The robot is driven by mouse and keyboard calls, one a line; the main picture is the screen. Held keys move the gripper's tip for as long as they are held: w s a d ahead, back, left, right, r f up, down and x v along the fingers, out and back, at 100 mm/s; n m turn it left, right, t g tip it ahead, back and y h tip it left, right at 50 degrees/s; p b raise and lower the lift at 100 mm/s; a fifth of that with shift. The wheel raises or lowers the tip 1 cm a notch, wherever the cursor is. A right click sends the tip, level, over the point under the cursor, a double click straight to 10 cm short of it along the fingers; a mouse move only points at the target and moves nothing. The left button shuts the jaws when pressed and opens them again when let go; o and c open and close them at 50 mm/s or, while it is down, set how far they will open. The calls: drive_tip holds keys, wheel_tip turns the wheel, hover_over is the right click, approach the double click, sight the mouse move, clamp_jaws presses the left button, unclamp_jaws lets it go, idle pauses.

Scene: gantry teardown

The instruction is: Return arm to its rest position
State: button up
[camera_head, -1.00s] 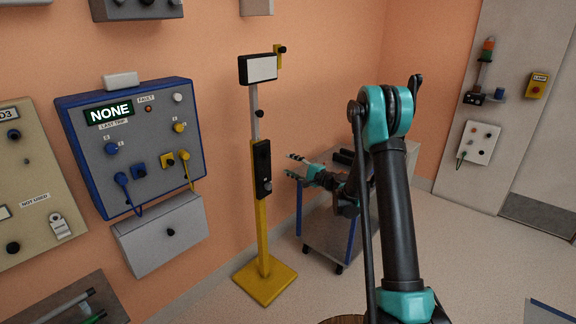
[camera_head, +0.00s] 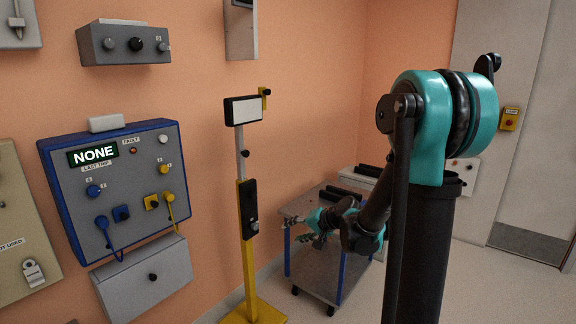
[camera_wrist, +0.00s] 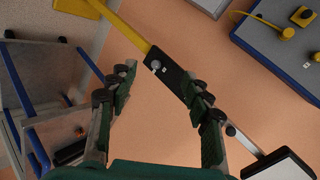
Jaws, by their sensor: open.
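My gripper (camera_head: 318,232) is small in the head view, at the end of my folded arm and in front of the grey cart. In the wrist view my gripper (camera_wrist: 163,95) shows its two fingers spread apart. Nothing is between the fingertips. Behind it in that view is the yellow post with a black box (camera_wrist: 180,80), apart from the fingers as far as I can tell. My dark arm with teal joints fills the right part of the head view.
The yellow stand (camera_head: 248,215) is left of my gripper. The grey cart (camera_head: 310,275) with dark cylinders on top stands behind it. A blue-edged panel (camera_head: 125,205) reading NONE and a grey box (camera_head: 145,285) are on the left wall. Floor is clear at the right.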

drive_tip(key=s+d+f+n+g+h, duration=0.1)
drive_tip(key=s+d+f+n+h, duration=0.1)
drive_tip(key=s+d, duration=0.6)
drive_tip(key=s+d+f+n+g+h, duration=0.1)
drive_tip(key=s+d+f+h, duration=0.4)
drive_tip(key=s, duration=1.1)
drive_tip(key=d+h, duration=0.1)
drive_tip(key=d, duration=0.2)
drive_tip(key=shift+s+d+n, duration=0.35)
drive_tip(key=shift+n, duration=0.05)
